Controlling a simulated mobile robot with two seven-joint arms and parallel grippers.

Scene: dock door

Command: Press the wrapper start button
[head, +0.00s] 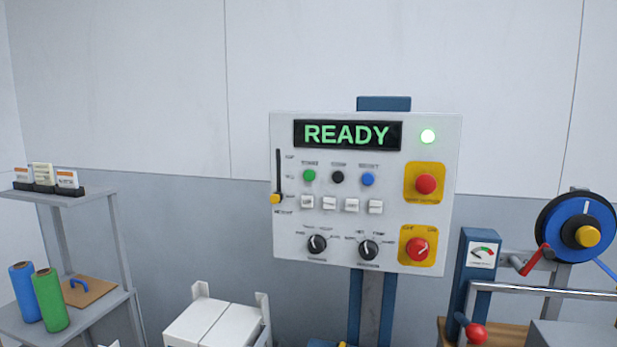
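The wrapper's control panel (285,230) is a white upright board on a blue post, with a display (348,135) reading READY in green. A green button (309,176) is at the left of the upper row, under a small blurred label that seems to read START. A black button (338,178) and a blue button (368,179) are to its right. My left gripper (231,296) appears at the bottom, white, its two fingers apart with nothing between them. It is below and left of the panel, clear of the buttons. My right gripper is out of view.
The panel also has a slider (276,198), white keys, black knobs, a red mushroom button (426,184) and a red rotary switch (417,249). A grey shelf (115,302) with rolls stands left. A blue reel (575,231) and gauge box (480,256) stand right.

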